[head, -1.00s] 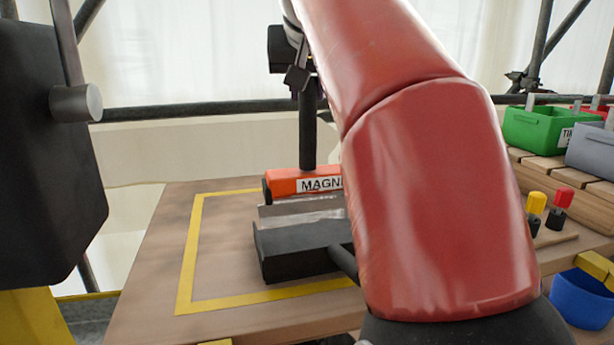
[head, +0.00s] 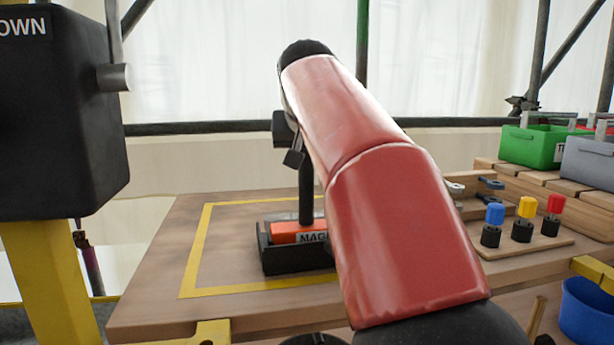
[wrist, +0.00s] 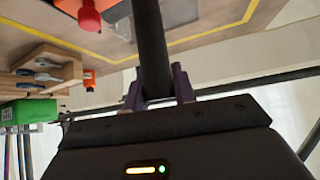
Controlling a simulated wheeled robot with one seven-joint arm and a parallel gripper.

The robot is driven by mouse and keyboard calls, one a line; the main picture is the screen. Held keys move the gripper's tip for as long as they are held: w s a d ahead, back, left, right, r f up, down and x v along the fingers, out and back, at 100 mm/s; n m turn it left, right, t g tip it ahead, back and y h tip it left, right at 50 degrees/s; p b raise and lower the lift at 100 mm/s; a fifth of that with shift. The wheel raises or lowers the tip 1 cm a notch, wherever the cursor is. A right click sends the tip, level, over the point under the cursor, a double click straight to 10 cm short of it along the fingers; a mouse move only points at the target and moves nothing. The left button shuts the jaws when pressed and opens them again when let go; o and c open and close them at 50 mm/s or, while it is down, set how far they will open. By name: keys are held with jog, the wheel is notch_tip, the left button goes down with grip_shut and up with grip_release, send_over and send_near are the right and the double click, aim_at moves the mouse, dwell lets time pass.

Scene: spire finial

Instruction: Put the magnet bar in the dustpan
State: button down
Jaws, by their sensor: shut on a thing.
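On the right stand a board with blue, yellow and red-topped pegs (head: 522,230), a green bin (head: 532,146), a grey bin (head: 590,155) and a blue bucket (head: 585,312). A black box (head: 60,115) on a yellow post stands left. The table (head: 160,260) is clear left of the dustpan.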

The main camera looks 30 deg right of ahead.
jog(key=shift+f, duration=0.65)
jog(key=shift+f+b, duration=0.2)
jog(key=shift+b, duration=0.2)
jog(key=c, duration=1.1)
grip_release()
jog(key=shift+s+r, duration=0.2)
jog(key=shift+r, duration=0.25)
jog(key=p+v, duration=0.2)
jog(key=v, duration=0.9)
jog(key=shift+s+a, duration=0.2)
